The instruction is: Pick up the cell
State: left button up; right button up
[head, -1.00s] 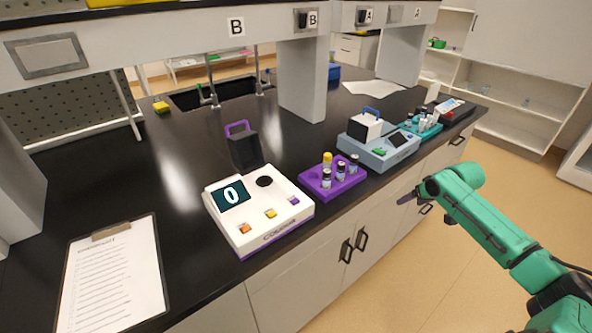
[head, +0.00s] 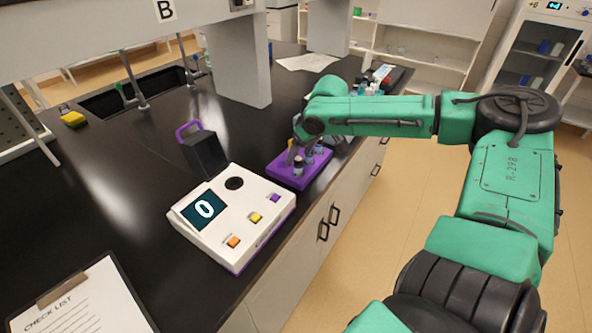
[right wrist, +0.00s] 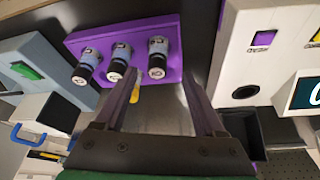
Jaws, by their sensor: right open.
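A purple rack (head: 315,172) on the bench edge holds several small capped vials, the likely cells. One dark-capped vial (head: 298,168) stands near its front. In the right wrist view three dark-capped vials (right wrist: 157,60) stand in a row in the rack (right wrist: 190,62). A yellow piece (right wrist: 134,94), perhaps the yellow-capped vial's top, shows beside the left finger, mostly hidden. My right gripper (right wrist: 164,85) is open with its fingers over the rack. In the head view it (head: 296,152) hides part of the rack. I cannot tell whether it touches a vial. My left gripper is out of view.
A blue-grey device (right wrist: 30,62) is on the rack's other side. A clipboard (head: 85,300) lies front left.

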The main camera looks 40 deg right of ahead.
aim_at(300, 159)
jog(key=f, duration=0.3)
jog(key=shift+w+d+f, duration=0.35)
jog(key=shift+w+a+f, duration=0.1)
jog(key=shift+w+f, duration=0.05)
jog(key=shift+w, duration=0.1)
grip_shut()
